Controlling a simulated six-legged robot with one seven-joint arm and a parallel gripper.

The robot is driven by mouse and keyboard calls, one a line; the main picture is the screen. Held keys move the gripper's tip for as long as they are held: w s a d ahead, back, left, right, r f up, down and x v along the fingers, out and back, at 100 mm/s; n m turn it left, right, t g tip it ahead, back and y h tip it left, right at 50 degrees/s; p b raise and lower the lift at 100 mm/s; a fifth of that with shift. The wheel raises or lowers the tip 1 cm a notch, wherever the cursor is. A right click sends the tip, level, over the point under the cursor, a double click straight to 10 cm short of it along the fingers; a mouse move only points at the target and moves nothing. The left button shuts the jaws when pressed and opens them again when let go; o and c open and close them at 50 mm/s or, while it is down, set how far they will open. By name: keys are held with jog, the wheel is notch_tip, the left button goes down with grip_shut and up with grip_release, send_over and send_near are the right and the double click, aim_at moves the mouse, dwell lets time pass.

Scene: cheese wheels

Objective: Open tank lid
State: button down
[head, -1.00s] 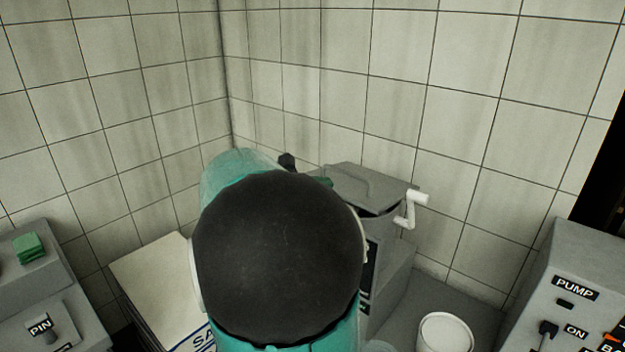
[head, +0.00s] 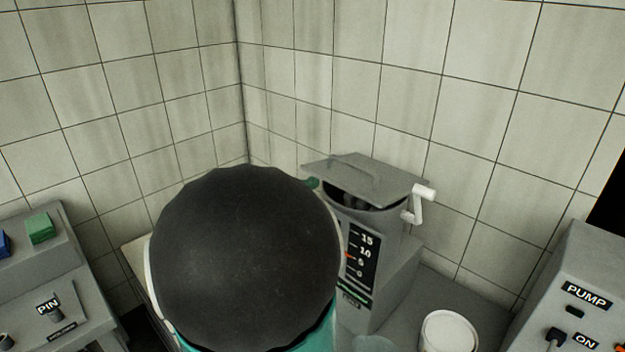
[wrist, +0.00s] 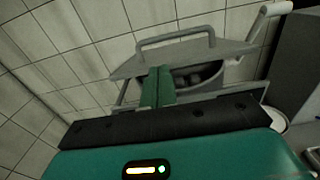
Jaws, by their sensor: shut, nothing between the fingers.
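The tank (head: 375,215) is a grey vessel with a level scale, standing in the corner. Its flat grey lid (head: 395,180) with a bar handle sits tilted, and a dark gap shows beneath its near edge. In the wrist view the lid (wrist: 200,53) stands above the tank's opening, where dark rounded contents show. My gripper (wrist: 159,86) has its green fingers together, empty, at the lid's near edge left of the opening. Whether they touch the lid or reach under it I cannot tell. In the head view my arm hides most of the gripper; a green tip (head: 312,183) shows at the lid's left edge.
A white crank (head: 420,203) sticks out at the tank's right. A white bucket (head: 448,332) stands front right, beside a grey pump panel (head: 575,295). Another grey panel (head: 45,285) with buttons is at left. Tiled walls close off the back.

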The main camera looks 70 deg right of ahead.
jog(key=x, duration=0.9)
jog(key=shift+a, duration=0.1)
jog(key=shift+r, duration=0.15)
